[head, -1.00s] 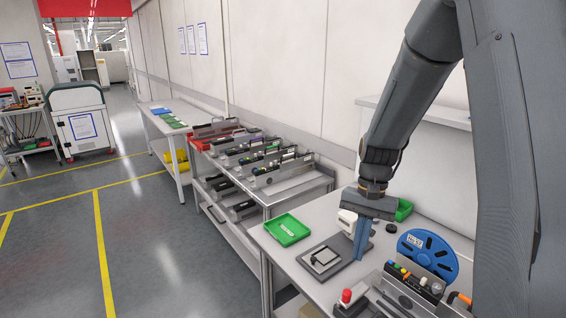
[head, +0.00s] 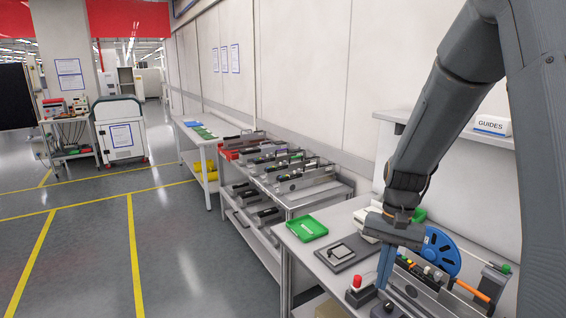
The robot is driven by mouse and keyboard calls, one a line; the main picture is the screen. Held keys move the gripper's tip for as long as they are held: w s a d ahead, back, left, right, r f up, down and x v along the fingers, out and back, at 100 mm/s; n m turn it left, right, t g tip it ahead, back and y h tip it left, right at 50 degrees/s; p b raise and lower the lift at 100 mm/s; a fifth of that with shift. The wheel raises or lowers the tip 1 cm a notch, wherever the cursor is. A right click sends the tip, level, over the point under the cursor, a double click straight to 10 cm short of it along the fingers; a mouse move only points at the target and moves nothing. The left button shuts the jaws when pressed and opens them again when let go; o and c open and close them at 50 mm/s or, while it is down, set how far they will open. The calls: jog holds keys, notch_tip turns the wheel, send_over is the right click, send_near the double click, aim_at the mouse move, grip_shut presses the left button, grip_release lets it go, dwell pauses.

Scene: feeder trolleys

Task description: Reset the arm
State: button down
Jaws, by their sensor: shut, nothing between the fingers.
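My arm comes down from the upper right of the head view. My gripper (head: 384,268) points down over the near workbench (head: 300,252), its blue fingers shut with nothing between them. The fingers are in front of the bench's right part, between a dark square plate (head: 342,253) and a grey feeder (head: 422,284). I cannot tell how high the fingertips are above the bench.
A green tray (head: 306,228) lies on the bench, and a red button (head: 357,281) stands near its front edge. A feeder trolley (head: 287,200) and a farther table (head: 188,121) line the wall. A white cart (head: 121,136) stands far left.

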jog(key=s+a+f+n+t+h+b, duration=0.1)
jog(key=s+a+f+n+t+b, duration=0.2)
jog(key=s+f+n+b, duration=0.3)
jog(key=s+a+b, duration=0.1)
jog(key=b, duration=0.2)
jog(key=shift+s+f, duration=0.4)
